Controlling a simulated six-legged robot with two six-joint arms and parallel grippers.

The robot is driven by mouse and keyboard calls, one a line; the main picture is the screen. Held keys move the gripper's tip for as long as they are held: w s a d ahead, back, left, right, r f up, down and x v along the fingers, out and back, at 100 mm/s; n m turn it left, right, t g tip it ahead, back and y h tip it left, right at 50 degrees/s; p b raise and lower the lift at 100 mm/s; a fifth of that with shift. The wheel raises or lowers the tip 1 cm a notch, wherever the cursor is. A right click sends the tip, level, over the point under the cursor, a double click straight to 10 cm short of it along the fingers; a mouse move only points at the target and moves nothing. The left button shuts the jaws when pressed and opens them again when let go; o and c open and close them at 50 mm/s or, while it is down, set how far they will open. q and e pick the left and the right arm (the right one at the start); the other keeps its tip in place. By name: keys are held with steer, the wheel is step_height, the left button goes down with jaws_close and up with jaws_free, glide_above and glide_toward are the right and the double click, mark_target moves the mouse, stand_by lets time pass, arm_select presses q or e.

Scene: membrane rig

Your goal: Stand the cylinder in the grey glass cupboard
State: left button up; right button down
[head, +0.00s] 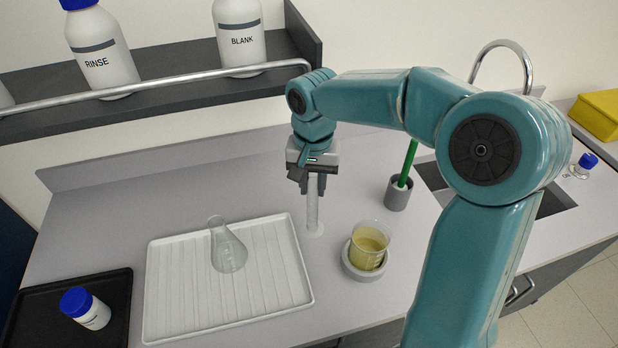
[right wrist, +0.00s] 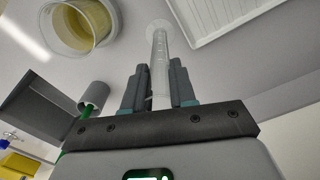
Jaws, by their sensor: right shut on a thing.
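The cylinder (head: 313,208) is a slim clear measuring cylinder with a round foot, upright on or just above the grey bench between the white tray and the beaker. My right gripper (head: 309,180) is above it with its jaws shut on its upper part. In the right wrist view the cylinder (right wrist: 160,62) runs between the two dark fingers of the gripper (right wrist: 160,88), with its foot toward the top. I cannot tell whether the foot touches the bench. The grey glass cupboard is not in view. My left gripper is not in view.
A white ribbed tray (head: 180,290) holds a conical flask (head: 228,250). A beaker of yellow liquid (head: 369,247) sits on a round grey base right of the cylinder. A brush holder (head: 398,194) and sink (head: 552,205) lie further right. A bottle shelf (head: 180,112) overhangs behind.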

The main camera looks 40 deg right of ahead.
steer(key=shift+w+d, duration=0.2)
steer(key=shift+w, duration=0.35)
steer(key=shift+w+d+r, duration=0.1)
steer(key=shift+w+d, duration=0.05)
steer(key=shift+w, duration=0.1)
steer(key=shift+w+d+f+p, duration=0.1)
steer(key=shift+d+f+p, duration=0.1)
steer(key=shift+f+p, duration=0.2)
step_height(320, 180, down, 2)
steer(key=shift+f+p, duration=0.2)
steer(key=shift+p, duration=0.1)
steer(key=shift+w+f, duration=0.15)
steer(key=shift+f, duration=0.1)
